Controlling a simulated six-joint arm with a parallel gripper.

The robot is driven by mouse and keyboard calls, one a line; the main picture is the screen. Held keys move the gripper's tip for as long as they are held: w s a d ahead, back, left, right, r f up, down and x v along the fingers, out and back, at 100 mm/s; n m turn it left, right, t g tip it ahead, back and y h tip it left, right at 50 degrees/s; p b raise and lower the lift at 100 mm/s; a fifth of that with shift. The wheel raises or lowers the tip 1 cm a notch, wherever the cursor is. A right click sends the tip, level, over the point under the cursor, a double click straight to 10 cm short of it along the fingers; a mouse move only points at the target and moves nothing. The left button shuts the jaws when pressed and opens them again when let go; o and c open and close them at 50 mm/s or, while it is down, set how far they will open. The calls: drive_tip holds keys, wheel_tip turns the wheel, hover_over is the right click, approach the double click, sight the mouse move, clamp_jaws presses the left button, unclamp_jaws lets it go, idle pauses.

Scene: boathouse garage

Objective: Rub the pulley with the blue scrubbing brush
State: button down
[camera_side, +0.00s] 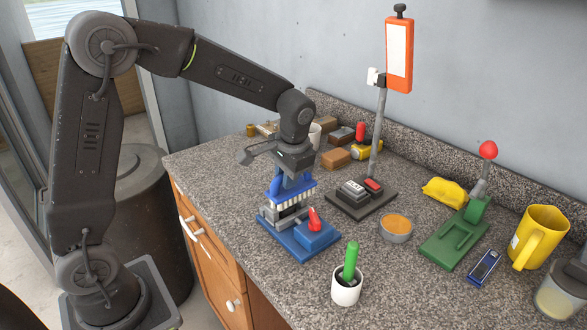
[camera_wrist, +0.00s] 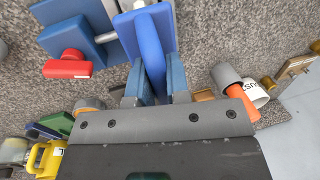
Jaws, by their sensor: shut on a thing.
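My gripper (camera_side: 291,176) is shut on the blue scrubbing brush (camera_side: 296,193) and holds it upright, bristles down. In the wrist view the brush's blue handle (camera_wrist: 151,48) stands between the two blue fingers of my gripper (camera_wrist: 157,88). The brush is directly over a blue vise-like fixture (camera_side: 312,240) with a red handle (camera_side: 314,220). Its pale bristles are at or just above the grey part between the jaws; contact is unclear. I cannot make out the pulley clearly; it may be hidden under the brush. The fixture also shows in the wrist view (camera_wrist: 78,42).
A white cup with a green handle (camera_side: 346,289) stands in front, an orange-filled bowl (camera_side: 397,229) to the right. A dark-based stand with an orange sign (camera_side: 399,55) rises behind. A green lever press (camera_side: 455,240) and yellow mug (camera_side: 538,238) are farther right. Brown blocks (camera_side: 334,160) lie behind.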

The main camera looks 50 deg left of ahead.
drive_tip(key=shift+s, duration=2.75)
drive_tip(key=shift+w, duration=3.9)
drive_tip(key=shift+r, duration=4.1)
